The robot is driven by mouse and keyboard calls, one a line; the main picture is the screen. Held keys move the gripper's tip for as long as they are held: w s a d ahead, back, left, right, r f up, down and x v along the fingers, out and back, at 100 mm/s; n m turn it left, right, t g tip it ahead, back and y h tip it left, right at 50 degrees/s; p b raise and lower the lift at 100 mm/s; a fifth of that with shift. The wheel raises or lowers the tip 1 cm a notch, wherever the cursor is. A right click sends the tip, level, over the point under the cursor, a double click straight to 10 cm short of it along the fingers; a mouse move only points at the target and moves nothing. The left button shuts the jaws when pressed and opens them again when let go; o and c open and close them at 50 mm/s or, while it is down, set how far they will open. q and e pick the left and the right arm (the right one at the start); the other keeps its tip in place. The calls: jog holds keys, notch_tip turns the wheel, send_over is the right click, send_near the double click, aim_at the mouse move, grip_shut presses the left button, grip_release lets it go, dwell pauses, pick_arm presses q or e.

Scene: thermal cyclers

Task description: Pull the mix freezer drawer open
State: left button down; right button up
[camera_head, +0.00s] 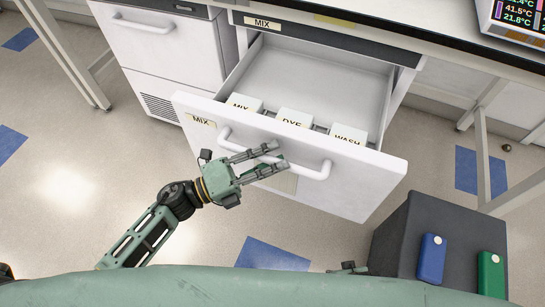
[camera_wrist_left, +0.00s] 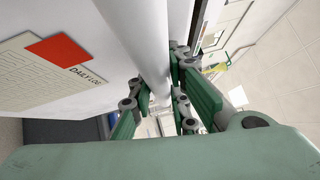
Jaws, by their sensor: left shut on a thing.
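The mix freezer drawer (camera_head: 370,178) is white, labelled MIX, and stands well out from its cabinet under the counter. Inside it several white boxes sit in a row, among them the MIX box (camera_head: 243,102), the DYE box (camera_head: 293,119) and the WASH box (camera_head: 347,134). A white bar handle (camera_head: 318,173) runs across the drawer front. My left gripper (camera_head: 272,158) is shut on this handle, near its middle; the handle (camera_wrist_left: 150,45) passes between the fingers in the left wrist view. My right gripper is not clearly in view.
A closed white drawer (camera_head: 165,45) is at the left. A dark box (camera_head: 410,235) with a blue item (camera_head: 431,258) and a green item (camera_head: 491,273) stands at the lower right. A screen (camera_head: 515,22) is on the counter. Floor in front of the drawer is clear.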

pick_arm(q)
jog(key=shift+f, duration=0.15)
jog(key=c, duration=1.7)
grip_release()
jog(key=shift+o, duration=0.3)
jog(key=shift+a, duration=0.1)
jog(key=v, duration=1.2)
